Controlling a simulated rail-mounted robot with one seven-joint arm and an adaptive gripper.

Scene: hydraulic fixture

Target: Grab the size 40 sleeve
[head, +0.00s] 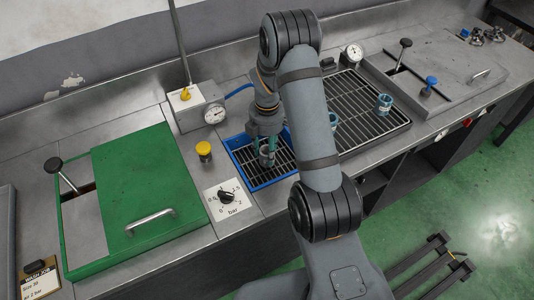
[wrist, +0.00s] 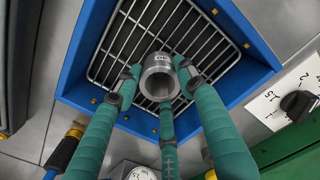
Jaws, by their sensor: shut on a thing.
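A grey metal sleeve (wrist: 159,78) with a small pale label stands between the three teal fingers of my gripper (wrist: 160,90). The fingers are shut on the sleeve. In the head view the sleeve (head: 267,158) and my gripper (head: 266,140) are over the blue-rimmed grate tray (head: 231,143). Whether the sleeve touches the grate is hard to tell. Two teal-blue sleeves stand on the larger rack to the right, one in the open (head: 384,104) and one partly behind my arm (head: 334,122).
A green cover (head: 135,190) with a handle lies left. A yellow knob (head: 204,150), a bar dial (head: 227,197) and a gauge box (head: 200,108) stand beside the tray. A sign (head: 38,282) reads size 30. The larger rack (head: 365,140) lies right.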

